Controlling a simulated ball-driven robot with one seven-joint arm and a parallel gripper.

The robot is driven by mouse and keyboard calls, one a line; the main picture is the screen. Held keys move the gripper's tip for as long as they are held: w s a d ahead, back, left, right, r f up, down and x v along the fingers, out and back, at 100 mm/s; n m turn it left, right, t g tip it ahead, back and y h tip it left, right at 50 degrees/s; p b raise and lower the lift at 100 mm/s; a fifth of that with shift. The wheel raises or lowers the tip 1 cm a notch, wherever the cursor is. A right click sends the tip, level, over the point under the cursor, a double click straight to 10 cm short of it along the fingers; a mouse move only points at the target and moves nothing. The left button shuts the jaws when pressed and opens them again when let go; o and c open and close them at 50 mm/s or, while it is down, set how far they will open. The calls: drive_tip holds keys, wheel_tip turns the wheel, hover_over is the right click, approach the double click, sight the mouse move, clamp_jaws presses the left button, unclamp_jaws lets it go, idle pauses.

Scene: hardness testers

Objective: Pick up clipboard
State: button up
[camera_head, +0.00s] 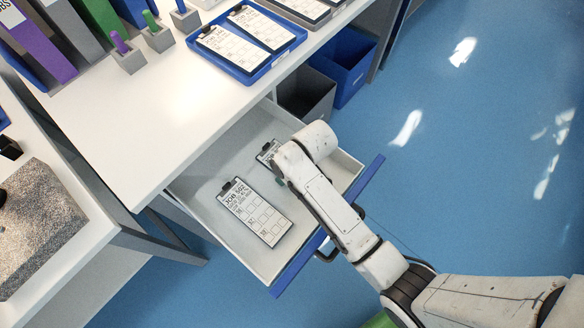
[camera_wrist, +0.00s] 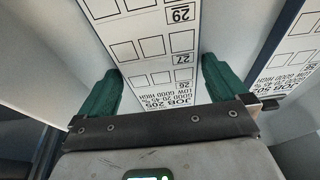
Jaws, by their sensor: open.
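Two clipboards lie flat in the open drawer (camera_head: 205,182). One clipboard (camera_head: 255,212), marked JOB 502, shows whole in the head view. It is at the right edge of the wrist view (camera_wrist: 297,62). The other clipboard (camera_head: 266,151) is mostly hidden behind my arm in the head view. In the wrist view this clipboard (camera_wrist: 155,50) lies below my gripper (camera_wrist: 160,65), between the two green fingers. The fingers are open, one beyond each long edge. I cannot tell how far above it they are.
A blue tray (camera_head: 247,75) with two clipboards stands on the white desk (camera_head: 140,130); more clipboards (camera_head: 303,8) lie right of it. Blue (camera_head: 343,72) and grey (camera_head: 303,97) bins stand under the desk. The blue drawer front (camera_head: 300,268) has a handle. Floor (camera_head: 480,190) to the right is clear.

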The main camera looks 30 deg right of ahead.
drive_tip(key=shift+c, duration=0.3)
drive_tip(key=c, duration=0.9)
